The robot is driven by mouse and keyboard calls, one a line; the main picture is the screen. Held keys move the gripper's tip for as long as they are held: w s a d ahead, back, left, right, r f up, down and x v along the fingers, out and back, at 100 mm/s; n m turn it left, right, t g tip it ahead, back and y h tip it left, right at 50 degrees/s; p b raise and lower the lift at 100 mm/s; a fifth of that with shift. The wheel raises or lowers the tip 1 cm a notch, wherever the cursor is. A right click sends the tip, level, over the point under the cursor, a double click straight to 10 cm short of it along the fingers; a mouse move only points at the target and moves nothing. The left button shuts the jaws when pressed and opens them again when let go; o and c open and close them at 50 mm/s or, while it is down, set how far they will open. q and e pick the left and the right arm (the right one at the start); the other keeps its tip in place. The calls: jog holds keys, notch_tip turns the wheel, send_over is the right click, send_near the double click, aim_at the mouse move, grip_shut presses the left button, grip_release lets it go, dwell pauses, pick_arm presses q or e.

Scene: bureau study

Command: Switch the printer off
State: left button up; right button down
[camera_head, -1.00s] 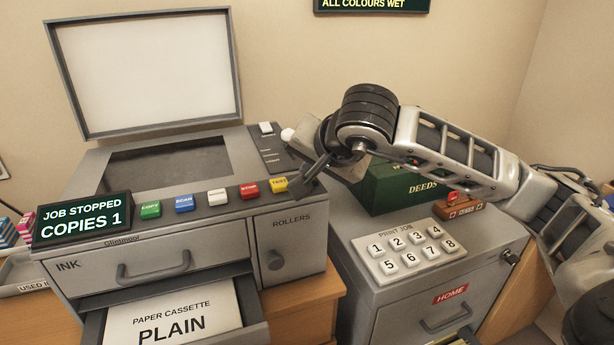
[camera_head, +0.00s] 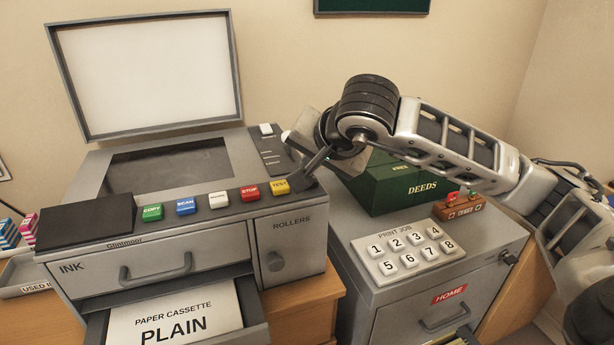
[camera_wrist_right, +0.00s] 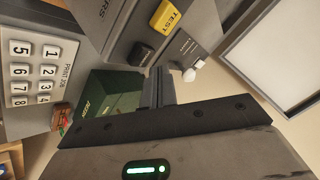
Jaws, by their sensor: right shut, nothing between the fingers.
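The grey printer (camera_head: 88,180) stands at left with its lid up. Its display panel (camera_head: 85,220) is dark. A row of coloured buttons runs along its front edge, with the yellow TEST button (camera_head: 280,187) at the right end; that button also shows in the wrist view (camera_wrist_right: 166,16). My right gripper (camera_head: 302,181) is shut and empty at the printer's right edge, close to that switch. I cannot tell whether they touch. My left gripper is out of view.
A grey cabinet (camera_head: 350,260) with a number keypad (camera_head: 408,249) and a green DEEDS box (camera_head: 395,185) stands right of the printer. The paper cassette (camera_head: 175,318) is pulled out. The wall sign (camera_head: 372,6) is blank.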

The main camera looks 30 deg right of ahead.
notch_tip(320, 180, up, 6)
jog(key=p, duration=0.3)
jog(key=shift+p, duration=0.35)
